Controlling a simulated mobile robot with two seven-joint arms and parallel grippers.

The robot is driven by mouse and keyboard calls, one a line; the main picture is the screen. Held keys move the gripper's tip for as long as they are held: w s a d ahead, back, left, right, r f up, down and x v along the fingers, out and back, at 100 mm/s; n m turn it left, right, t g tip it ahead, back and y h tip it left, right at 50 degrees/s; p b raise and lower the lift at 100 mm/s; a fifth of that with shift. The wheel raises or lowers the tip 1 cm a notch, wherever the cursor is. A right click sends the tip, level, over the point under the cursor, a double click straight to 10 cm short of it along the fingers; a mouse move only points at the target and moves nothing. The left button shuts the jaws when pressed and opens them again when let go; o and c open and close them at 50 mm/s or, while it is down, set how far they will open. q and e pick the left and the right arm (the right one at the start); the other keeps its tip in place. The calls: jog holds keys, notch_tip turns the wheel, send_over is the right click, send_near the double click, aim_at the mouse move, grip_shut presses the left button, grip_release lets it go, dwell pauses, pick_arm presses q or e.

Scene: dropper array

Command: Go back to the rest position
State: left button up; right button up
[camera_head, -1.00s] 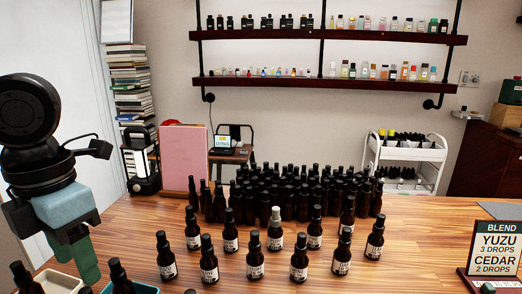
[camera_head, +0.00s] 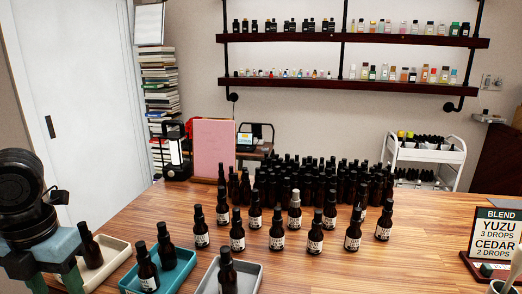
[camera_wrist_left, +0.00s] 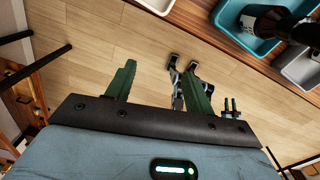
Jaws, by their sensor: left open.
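My left gripper (camera_head: 55,276) is at the lower left of the head view, beside the cream tray (camera_head: 112,268), its green fingers pointing down and partly cut off. In the left wrist view, the fingers of my left gripper (camera_wrist_left: 160,84) stand apart with nothing held between them. Wooden floor shows below them, and the table edge is beyond. My right gripper shows in neither view.
A teal tray (camera_head: 180,278) with dark bottles and a grey tray (camera_head: 252,284) with one stand at the table's front. Labelled bottles (camera_head: 277,232) stand behind them, before a dense bottle cluster. A recipe sign (camera_head: 494,235) stands at right.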

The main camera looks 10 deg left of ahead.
pick_arm(q)
jog(key=s+a+f+n, duration=0.4)
jog(key=f, duration=0.3)
jog(key=s+a+f+n, duration=0.3)
jog(key=a+f, duration=0.1)
jog(key=f, duration=0.3)
jog(key=s+f+n+g, duration=0.1)
jog(key=s+f+n, duration=0.6)
jog(key=s+f, duration=0.4)
jog(key=s+d+f+n, duration=0.9)
jog(key=s+d, duration=0.1)
jog(key=s, duration=0.1)
jog(key=s+d+n, duration=0.6)
jog(key=d+n, duration=0.3)
jog(key=d, duration=0.2)
jog(key=w+d+t+h+p, duration=0.2)
jog(key=w+t+p, duration=0.5)
jog(key=w, duration=0.5)
jog(key=d+t, duration=0.1)
jog(key=t, duration=0.1)
jog(key=shift+w+d+n+t+p, duration=0.15)
jog(key=shift+w+n+t+p, duration=0.1)
jog(key=shift+n+t+p, duration=0.15)
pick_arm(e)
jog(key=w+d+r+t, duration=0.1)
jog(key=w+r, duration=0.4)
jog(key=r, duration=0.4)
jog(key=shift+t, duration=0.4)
